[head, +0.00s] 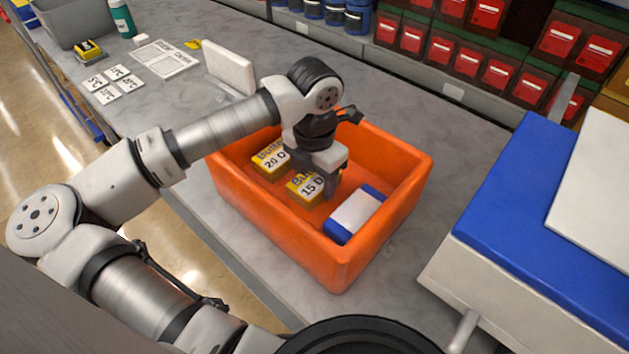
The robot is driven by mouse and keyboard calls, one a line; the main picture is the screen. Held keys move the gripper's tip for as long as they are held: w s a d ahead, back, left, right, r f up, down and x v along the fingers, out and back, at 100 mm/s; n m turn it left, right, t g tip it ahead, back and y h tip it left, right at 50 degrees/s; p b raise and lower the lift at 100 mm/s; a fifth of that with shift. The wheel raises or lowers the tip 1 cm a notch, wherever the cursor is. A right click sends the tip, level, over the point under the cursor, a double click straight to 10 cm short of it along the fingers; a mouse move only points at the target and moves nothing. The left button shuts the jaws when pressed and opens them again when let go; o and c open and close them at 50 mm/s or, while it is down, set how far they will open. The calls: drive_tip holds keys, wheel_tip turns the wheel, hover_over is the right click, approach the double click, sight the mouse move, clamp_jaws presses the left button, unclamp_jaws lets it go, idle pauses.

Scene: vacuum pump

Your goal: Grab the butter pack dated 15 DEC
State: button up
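The butter pack marked 15 D (306,189) is yellow with a white label and lies in the orange crate (338,258). The end of its date is hidden by my gripper. A second butter pack marked 20 D (270,160) lies up and left of it in the same crate. My gripper (328,186) points down into the crate at the right end of the 15 D pack. Its fingers are partly hidden, and I cannot tell if they touch or hold the pack.
A blue and white block (357,214) lies in the crate to the right of the gripper. The crate walls stand around the gripper. A white and blue box (520,215) stands at the right. Several cards (112,84) and a green bottle (122,18) are at the upper left.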

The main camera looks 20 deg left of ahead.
drive_tip(key=c, duration=0.4)
drive_tip(key=shift+o, duration=0.2)
